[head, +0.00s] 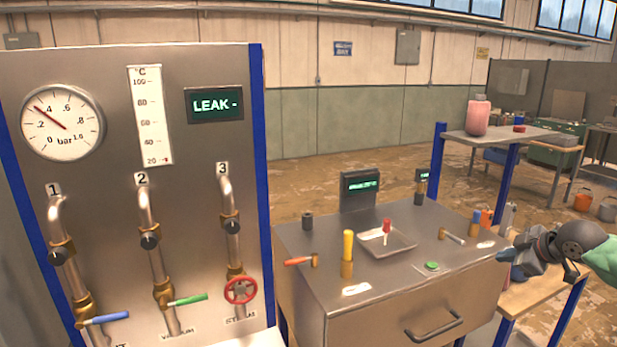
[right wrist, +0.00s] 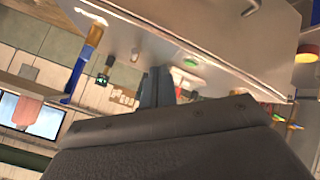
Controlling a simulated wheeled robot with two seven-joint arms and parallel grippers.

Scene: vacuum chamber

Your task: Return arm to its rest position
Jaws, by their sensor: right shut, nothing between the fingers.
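My right gripper (head: 511,262) is at the right edge of the head view, just beyond the right side of the metal cabinet. It is shut and empty. In the right wrist view its closed fingers (right wrist: 156,88) point toward the cabinet area, and the dark gripper body fills the bottom. My right arm comes in from the right edge of the head view. My left gripper and arm are not in view.
A metal cabinet (head: 400,318) carries a tray (head: 401,245), tools, a green button (head: 431,265) and a display (head: 360,187). A panel (head: 205,60) with a gauge (head: 62,122), pipes and valves stands at left. A blue-legged shelf (head: 503,143) stands behind at right.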

